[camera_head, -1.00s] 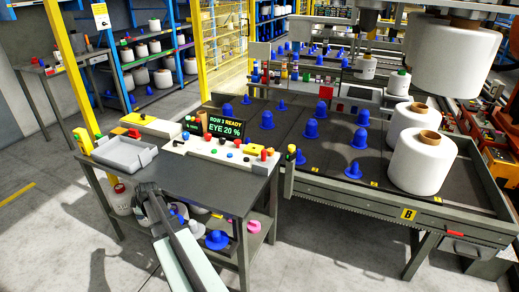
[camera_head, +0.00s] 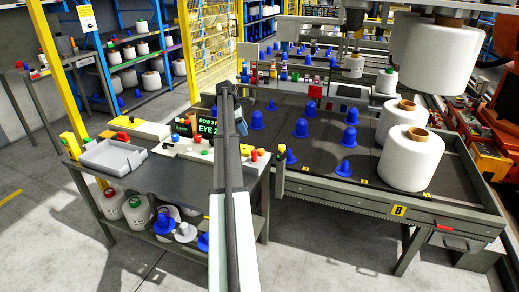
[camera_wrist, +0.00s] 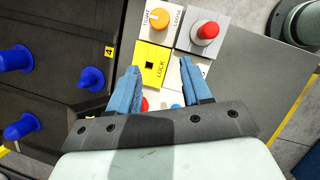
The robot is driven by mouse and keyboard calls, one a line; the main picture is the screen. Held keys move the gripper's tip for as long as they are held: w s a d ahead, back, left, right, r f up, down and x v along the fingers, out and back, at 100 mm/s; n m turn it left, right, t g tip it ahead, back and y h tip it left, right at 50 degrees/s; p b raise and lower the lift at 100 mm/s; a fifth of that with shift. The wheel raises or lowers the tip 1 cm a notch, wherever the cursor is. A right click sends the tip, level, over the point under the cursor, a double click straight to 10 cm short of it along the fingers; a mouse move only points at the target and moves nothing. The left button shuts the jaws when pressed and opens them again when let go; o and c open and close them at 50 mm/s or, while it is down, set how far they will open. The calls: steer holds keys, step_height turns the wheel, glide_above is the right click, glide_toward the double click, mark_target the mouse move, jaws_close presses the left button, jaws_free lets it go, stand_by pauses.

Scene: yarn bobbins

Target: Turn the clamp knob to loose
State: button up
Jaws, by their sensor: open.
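The clamp knob (camera_wrist: 158,18) is a round orange knob on a white plate at the top of the wrist view. Its plate reads TIGHT on the left and LOOSE on the right. I cannot tell for certain which way its pointer is set. My gripper (camera_wrist: 160,68) is open and empty, its two blue fingers apart above the yellow LOCK plate (camera_wrist: 153,62), short of the knob. In the head view my gripper (camera_head: 228,88) is raised over the right part of the work table, and I cannot pick out the knob there.
A red mushroom button (camera_wrist: 207,30) stands right beside the knob. The head view shows a display (camera_head: 206,127), a grey tray (camera_head: 112,157) at the table's left, and a dark conveyor bed with blue cones (camera_head: 346,168) and large white bobbins (camera_head: 410,160) at right.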

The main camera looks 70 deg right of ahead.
mark_target(261, 150)
steer(key=shift+g, duration=0.3)
steer(key=x, duration=0.4)
steer(key=s+x, duration=0.1)
steer(key=x, duration=0.4)
steer(key=s+r+x, duration=0.1)
steer(key=x, duration=0.3)
steer(key=shift+s+d+f, duration=0.15)
steer(key=shift+d+f, duration=0.3)
steer(key=shift+d, duration=0.05)
steer(key=shift+c, duration=0.5)
steer(key=c, duration=0.6)
steer(key=shift+c, duration=0.2)
